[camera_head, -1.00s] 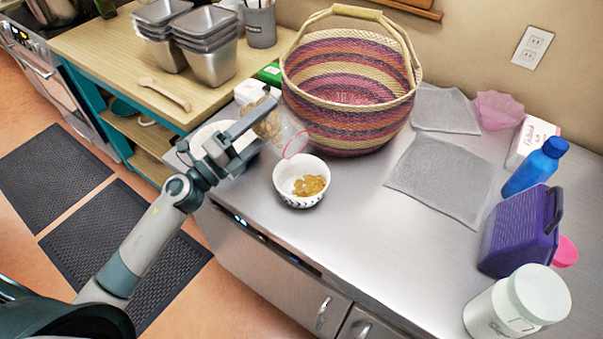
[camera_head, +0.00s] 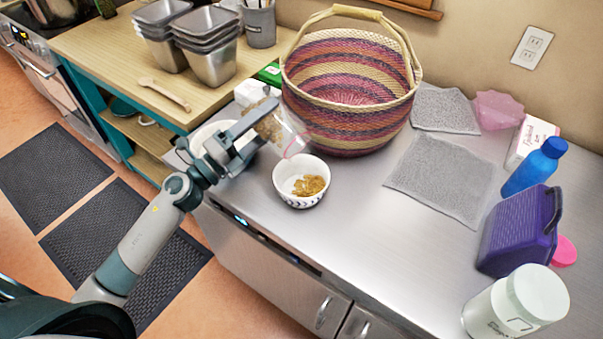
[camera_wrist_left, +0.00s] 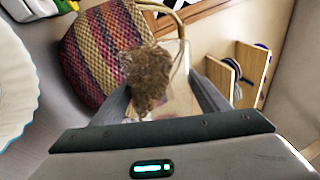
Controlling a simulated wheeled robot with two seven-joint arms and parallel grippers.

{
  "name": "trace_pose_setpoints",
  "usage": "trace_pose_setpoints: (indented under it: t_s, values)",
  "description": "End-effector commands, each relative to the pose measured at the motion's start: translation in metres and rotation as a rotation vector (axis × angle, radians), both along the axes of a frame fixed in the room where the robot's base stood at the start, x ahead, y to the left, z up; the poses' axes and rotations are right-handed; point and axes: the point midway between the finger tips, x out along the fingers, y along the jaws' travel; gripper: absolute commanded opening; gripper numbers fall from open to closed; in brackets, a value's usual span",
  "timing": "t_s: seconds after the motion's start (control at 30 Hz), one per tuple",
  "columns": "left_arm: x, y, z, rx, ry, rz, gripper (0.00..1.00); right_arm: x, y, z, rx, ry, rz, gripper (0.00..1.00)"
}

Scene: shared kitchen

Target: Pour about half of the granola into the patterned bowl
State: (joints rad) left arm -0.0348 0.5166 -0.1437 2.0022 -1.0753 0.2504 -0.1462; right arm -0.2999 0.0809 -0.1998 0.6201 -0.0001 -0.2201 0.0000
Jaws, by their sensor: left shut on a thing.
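My left gripper (camera_head: 243,140) is shut on a clear container of granola (camera_head: 271,126) and holds it tilted above the counter. The container's open end, with a pinkish rim, points down and right toward the patterned bowl. In the left wrist view the granola (camera_wrist_left: 148,76) shows between the two fingers. The patterned bowl (camera_head: 298,200) is white with dark marks on its outside and stands upright on the counter. Some granola (camera_head: 308,185) lies inside it. The container's mouth is above and slightly left of the bowl. My right gripper is not in view.
A striped woven basket (camera_head: 350,85) stands close behind the bowl. A white dish (camera_head: 203,137) is partly hidden behind my gripper. Grey cloths (camera_head: 440,178), a blue bottle (camera_head: 535,168), a purple case (camera_head: 518,230) and a white jar (camera_head: 515,305) stand to the right. The counter right of the bowl is clear.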

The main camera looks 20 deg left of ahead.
Motion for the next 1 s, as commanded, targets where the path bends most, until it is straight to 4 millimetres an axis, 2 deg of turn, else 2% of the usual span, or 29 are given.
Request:
trace_pose_setpoints:
  t_s: [1.0]
  values:
    - [-0.0018, -0.0031, 0.0067, 0.053, -0.032, 0.0, 0.41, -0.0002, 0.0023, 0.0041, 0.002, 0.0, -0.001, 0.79]
